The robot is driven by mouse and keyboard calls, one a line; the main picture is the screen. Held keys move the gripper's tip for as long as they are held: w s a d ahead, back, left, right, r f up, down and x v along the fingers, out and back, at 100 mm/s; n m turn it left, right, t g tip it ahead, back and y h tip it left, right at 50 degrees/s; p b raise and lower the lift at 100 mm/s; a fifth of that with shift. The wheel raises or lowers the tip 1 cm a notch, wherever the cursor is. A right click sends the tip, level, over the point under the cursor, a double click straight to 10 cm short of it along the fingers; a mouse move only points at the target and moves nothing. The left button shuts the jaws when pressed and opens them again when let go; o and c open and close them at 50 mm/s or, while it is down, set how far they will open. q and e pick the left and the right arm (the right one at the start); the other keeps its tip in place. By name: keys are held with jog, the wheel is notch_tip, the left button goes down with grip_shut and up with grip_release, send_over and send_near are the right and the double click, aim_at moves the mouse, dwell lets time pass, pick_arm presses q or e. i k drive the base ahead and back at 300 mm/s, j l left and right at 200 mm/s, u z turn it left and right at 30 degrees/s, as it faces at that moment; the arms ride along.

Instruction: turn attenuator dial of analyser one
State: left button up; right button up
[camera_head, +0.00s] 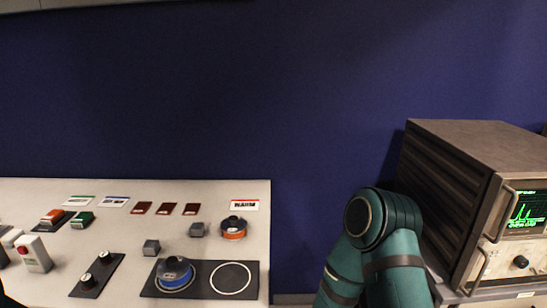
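A brown boxed analyser (450,150) with a vented side stands at the right, its front partly cut off by the picture edge. Its screen (527,212) shows a green trace. Below the screen, a black dial (520,262) sits on the pale front panel. I cannot read any label, so I cannot tell whether this is analyser one or whether this is the attenuator dial. My teal arm (372,240) rises in front, left of the analyser, showing a bent joint. Neither gripper is in view.
A pale console (120,235) at the left carries buttons, small knobs, a blue-ringed round piece (175,274), an orange-ringed one (233,228) and an empty white circle (232,278). A dark blue wall (270,90) stands behind. A gap lies between console and analyser, partly filled by my arm.

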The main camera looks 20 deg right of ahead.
aim_at(521, 261)
jog(key=k+l, duration=0.1)
jog(key=l, duration=0.4)
jog(key=k+l, duration=0.1)
jog(key=l, duration=0.4)
jog(key=k+l, duration=0.15)
jog(key=l, duration=0.35)
jog(key=k+l, duration=0.1)
jog(key=l, duration=0.35)
jog(key=k+l, duration=0.1)
jog(key=l, duration=0.4)
jog(key=k+l, duration=0.1)
jog(key=l, duration=0.4)
jog(key=k+l, duration=0.1)
jog(key=l, duration=0.4)
jog(key=k+l, duration=0.1)
jog(key=l, duration=0.4)
jog(key=u, duration=0.05)
